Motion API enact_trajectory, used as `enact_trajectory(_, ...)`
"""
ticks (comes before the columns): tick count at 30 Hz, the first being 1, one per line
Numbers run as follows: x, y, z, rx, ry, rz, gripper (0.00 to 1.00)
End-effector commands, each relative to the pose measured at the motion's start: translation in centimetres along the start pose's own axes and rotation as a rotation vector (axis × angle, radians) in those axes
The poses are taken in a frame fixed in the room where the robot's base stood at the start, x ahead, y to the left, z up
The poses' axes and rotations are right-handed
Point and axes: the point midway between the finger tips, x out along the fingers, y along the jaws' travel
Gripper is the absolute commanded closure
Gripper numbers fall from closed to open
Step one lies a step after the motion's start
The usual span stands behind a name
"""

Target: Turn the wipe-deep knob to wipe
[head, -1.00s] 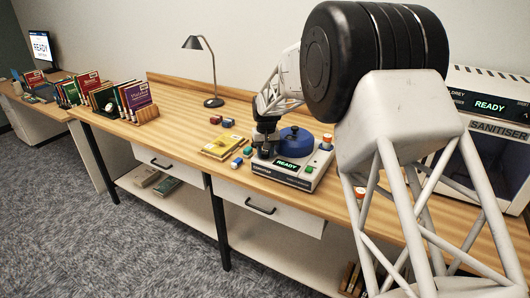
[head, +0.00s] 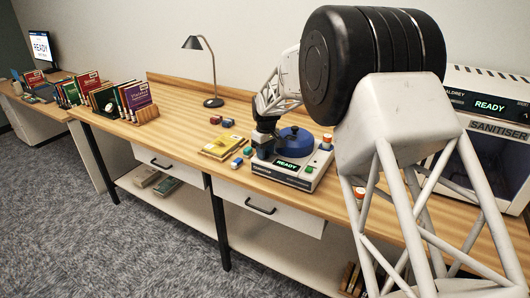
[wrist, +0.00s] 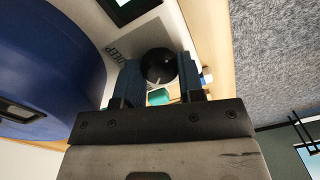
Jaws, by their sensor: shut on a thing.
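The sorter (head: 290,176) is a pale machine on the wooden bench, with a round blue top (head: 296,136) and a green READY display (head: 286,164). My gripper (head: 262,153) reaches down over its left side in the head view. In the wrist view, a round black knob (wrist: 158,64) sits between the two fingers of my gripper (wrist: 158,80), which are shut on it. The word DEEP (wrist: 118,54) is printed on the panel beside the knob. The WIPE label is not visible, and I cannot read which way the knob points. The head view hides the knob behind my gripper.
The sanitiser (head: 490,125) stands far right.

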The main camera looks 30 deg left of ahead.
Motion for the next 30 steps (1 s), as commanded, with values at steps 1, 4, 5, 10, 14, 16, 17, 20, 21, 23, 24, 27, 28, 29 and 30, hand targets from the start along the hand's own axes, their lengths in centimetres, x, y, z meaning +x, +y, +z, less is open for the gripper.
enact_trajectory(1,-0.2,0.0,0.0,0.0,0.002,0.001,0.88)
enact_trajectory(4,-0.2,0.0,0.0,0.0,0.002,0.001,0.88)
enact_trajectory(5,-0.2,0.0,0.0,0.0,0.002,0.001,0.88)
enact_trajectory(10,-0.1,0.0,0.0,0.001,0.002,0.001,0.51)
enact_trajectory(14,-0.1,0.0,0.0,0.001,0.001,0.0,0.39)
enact_trajectory(16,-0.1,0.0,0.0,0.001,0.001,0.0,0.39)
enact_trajectory(17,-0.1,0.0,0.0,0.001,0.001,0.0,0.39)
enact_trajectory(20,-0.1,0.0,0.0,0.002,0.0,0.0,0.39)
enact_trajectory(21,-0.1,0.0,0.0,0.002,0.001,0.0,0.39)
enact_trajectory(23,-0.2,0.0,0.0,0.002,0.001,0.0,0.39)
enact_trajectory(24,-0.3,0.0,0.0,0.002,0.001,0.0,0.39)
enact_trajectory(27,-0.9,0.0,0.0,0.002,0.001,0.001,0.39)
enact_trajectory(28,-1.1,0.0,0.0,0.002,0.001,0.0,0.39)
enact_trajectory(29,-1.4,0.0,0.0,0.002,0.001,0.0,0.39)
enact_trajectory(30,-1.8,0.0,0.0,0.002,0.001,0.0,0.39)
